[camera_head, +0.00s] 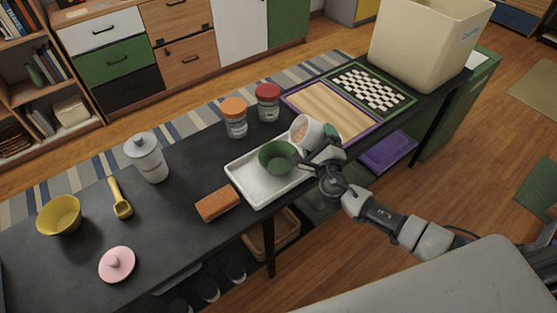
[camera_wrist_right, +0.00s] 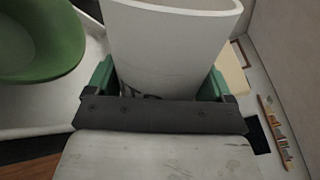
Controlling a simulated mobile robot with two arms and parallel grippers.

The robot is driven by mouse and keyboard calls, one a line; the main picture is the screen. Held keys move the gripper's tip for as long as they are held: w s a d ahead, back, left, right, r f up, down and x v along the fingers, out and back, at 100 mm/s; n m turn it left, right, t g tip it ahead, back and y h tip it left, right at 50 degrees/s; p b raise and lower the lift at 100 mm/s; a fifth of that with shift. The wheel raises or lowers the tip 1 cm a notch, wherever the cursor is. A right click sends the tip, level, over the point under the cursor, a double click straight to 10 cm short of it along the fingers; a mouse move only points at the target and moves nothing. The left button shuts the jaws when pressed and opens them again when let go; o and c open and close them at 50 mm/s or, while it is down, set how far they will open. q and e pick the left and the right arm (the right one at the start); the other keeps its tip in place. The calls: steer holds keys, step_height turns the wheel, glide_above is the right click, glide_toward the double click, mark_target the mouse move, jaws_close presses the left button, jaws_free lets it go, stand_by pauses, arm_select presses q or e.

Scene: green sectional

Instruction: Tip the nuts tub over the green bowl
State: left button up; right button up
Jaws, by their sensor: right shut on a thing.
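The nuts tub (camera_head: 305,131) is a white cup-like tub with brown contents showing at its mouth. It is tilted toward the left, beside and slightly above the green bowl (camera_head: 277,157). The green bowl sits on a white tray (camera_head: 258,192) and looks empty inside. My right gripper (camera_head: 318,158) is shut on the tub from the right. In the right wrist view the tub (camera_wrist_right: 170,50) stands between the green fingers, and the green bowl (camera_wrist_right: 38,40) is at the upper left. My left gripper is not in view.
An orange-lidded jar (camera_head: 234,118) and a red-lidded jar (camera_head: 267,103) stand behind the tray. A brown sponge-like block (camera_head: 217,203) lies left of it. A grey canister (camera_head: 147,158), yellow scoop (camera_head: 119,198), yellow bowl (camera_head: 59,215) and pink lid (camera_head: 117,264) are further left. A large beige bin (camera_head: 425,45) stands right.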

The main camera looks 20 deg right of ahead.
steer(key=shift+r+n+p, duration=0.35)
steer(key=shift+n+p, duration=0.15)
steer(key=shift+p, duration=0.3)
steer(key=shift+r, duration=0.1)
steer(key=shift+p, duration=0.35)
steer(key=shift+r, duration=0.1)
stand_by(0.4)
steer(key=shift+n+p, duration=0.3)
steer(key=shift+p, duration=0.2)
steer(key=shift+r, duration=0.1)
steer(key=shift+p, duration=0.35)
